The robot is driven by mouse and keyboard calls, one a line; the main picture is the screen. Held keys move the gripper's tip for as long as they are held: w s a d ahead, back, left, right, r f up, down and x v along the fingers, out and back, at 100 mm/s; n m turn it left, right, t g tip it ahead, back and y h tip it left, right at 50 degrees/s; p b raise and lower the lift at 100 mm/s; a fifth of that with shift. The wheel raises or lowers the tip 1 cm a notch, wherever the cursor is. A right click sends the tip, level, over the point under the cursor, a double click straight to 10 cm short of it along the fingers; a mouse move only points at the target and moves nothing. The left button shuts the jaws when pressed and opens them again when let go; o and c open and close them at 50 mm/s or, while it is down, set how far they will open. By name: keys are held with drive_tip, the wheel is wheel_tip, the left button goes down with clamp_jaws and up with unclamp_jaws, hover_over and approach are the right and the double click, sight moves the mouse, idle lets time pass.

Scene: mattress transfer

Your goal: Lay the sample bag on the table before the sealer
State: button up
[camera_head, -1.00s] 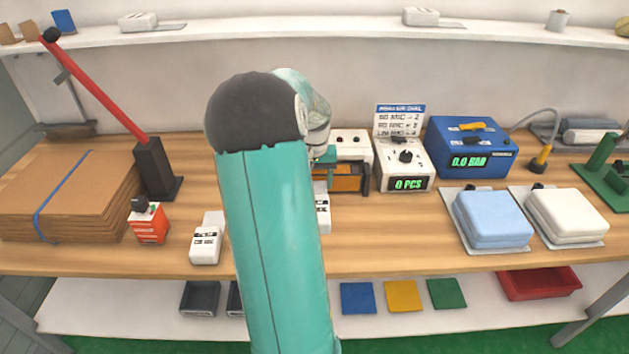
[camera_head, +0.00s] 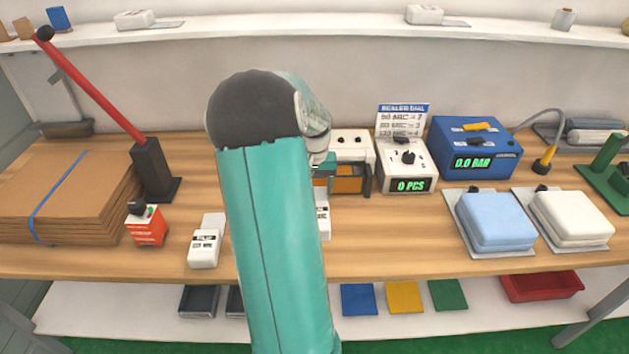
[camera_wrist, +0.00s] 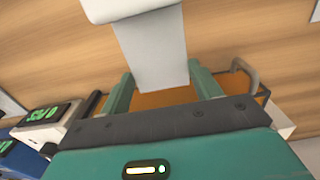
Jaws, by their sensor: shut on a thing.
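A white sample bag with a grey-white flap shows partly past the right side of my arm in the head view (camera_head: 323,222). In the wrist view its flap (camera_wrist: 155,50) runs between my two fingers. My gripper (camera_wrist: 163,88) is shut on this flap, a finger at each side edge. The sealer (camera_head: 350,148), white with an orange and black front, stands just behind the bag. Its orange part (camera_wrist: 168,98) shows beneath my fingers. My arm hides much of the bag, and I cannot tell whether it touches the table (camera_head: 390,235).
A similar white packet (camera_head: 204,250) lies left of my arm near a red box (camera_head: 146,228). Cardboard sheets (camera_head: 75,190) lie far left. A counter (camera_head: 405,165), blue vacuum unit (camera_head: 470,150) and blue (camera_head: 495,220) and white (camera_head: 570,218) pads stand right. Bare table lies front centre-right.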

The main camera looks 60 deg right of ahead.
drive_tip(key=shift+f, duration=4.05)
drive_tip(key=o, duration=1.2)
drive_tip(key=shift+s, duration=0.15)
